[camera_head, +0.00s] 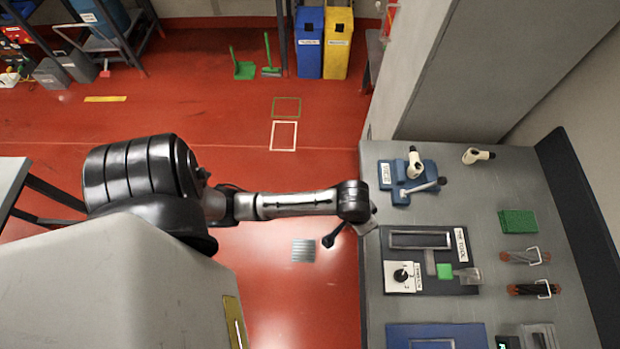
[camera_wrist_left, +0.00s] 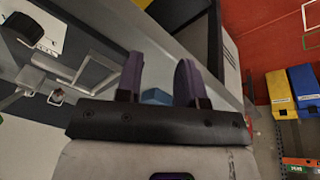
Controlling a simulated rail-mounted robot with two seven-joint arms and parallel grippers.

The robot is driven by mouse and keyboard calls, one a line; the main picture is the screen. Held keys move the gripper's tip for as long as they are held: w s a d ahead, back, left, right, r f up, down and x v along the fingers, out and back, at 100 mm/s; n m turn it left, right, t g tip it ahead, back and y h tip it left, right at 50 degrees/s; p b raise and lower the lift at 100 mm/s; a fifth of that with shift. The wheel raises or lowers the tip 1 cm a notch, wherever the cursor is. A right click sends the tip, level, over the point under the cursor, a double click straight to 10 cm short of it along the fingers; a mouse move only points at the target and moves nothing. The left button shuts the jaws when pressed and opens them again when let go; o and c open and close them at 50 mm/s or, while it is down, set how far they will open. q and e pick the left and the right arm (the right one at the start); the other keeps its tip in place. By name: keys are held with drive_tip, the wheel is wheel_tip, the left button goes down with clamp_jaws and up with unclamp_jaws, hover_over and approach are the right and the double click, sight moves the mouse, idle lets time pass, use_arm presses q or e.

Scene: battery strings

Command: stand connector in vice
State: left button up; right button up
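The blue vice (camera_head: 399,196) is bolted-looking and labelled, at the far left of the grey bench in the head view. A white connector (camera_head: 414,167) with a dark end is at the vice and looks upright between its jaws; I cannot tell if it is clamped. A second white connector (camera_head: 479,155) with a dark end lies on the bench to the right. My left gripper (camera_head: 360,227) is at the bench's left edge, below the vice in the picture. In the left wrist view its purple fingers (camera_wrist_left: 160,85) are apart with nothing held. A blue shape (camera_wrist_left: 156,96) shows beyond them. My right gripper is out of view.
A black panel (camera_head: 430,286) with a dial box (camera_head: 402,277) and a green square is near the left gripper. A green block (camera_head: 518,221), two dark cable bundles with white handles (camera_head: 526,257) and a blue mat (camera_head: 437,329) are on the bench. Bare bench surrounds the second connector.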

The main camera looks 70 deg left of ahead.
use_arm(q)
drive_tip(key=s+r+m, duration=0.3)
drive_tip(key=s+m, duration=0.1)
drive_tip(key=s, duration=1)
drive_tip(key=shift+s+d+m+t+y, duration=0.35)
drive_tip(key=shift+d+m+t+y, duration=0.05)
drive_tip(key=shift+d, duration=0.05)
drive_tip(key=shift+o, duration=0.2)
